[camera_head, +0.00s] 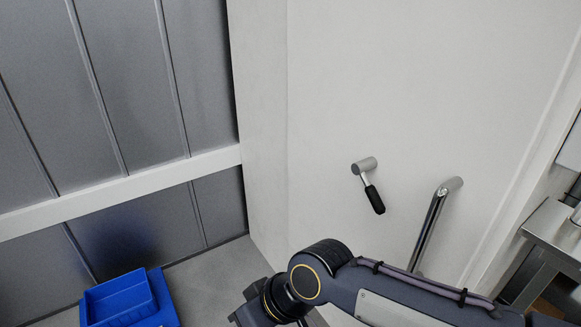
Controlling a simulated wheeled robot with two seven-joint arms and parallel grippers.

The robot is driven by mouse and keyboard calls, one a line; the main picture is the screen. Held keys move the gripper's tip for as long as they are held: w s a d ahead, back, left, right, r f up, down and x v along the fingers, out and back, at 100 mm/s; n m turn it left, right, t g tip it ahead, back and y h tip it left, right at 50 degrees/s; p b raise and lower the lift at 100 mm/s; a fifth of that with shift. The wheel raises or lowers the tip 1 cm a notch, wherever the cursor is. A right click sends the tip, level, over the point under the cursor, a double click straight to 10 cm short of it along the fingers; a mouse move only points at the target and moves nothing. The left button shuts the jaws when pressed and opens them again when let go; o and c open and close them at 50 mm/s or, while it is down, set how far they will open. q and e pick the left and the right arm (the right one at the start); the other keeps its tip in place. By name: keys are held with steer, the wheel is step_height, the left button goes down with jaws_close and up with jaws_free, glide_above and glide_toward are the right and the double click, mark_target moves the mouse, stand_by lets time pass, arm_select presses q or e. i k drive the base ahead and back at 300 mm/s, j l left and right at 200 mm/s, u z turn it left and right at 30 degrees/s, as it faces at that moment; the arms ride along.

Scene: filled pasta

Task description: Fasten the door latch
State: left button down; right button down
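A short metal latch lever with a black grip (374,199) sticks out from a round mount (364,165) on the white door (400,90). The lever points down and slightly to the right. My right arm comes in from the lower right and crosses in front of the bottom of the door, below the lever and apart from it in the picture. Its far end runs out of the bottom edge, so its gripper is hidden. My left gripper is not in view.
A chrome bar handle (430,222) stands on the door right of the lever, its lower end behind my arm. A blue bin (120,299) sits on the floor at lower left, by a grey panelled wall (130,80). A metal table (553,223) stands at the right edge.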

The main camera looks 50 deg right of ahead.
mark_target(359, 168)
steer(key=z, duration=2.3)
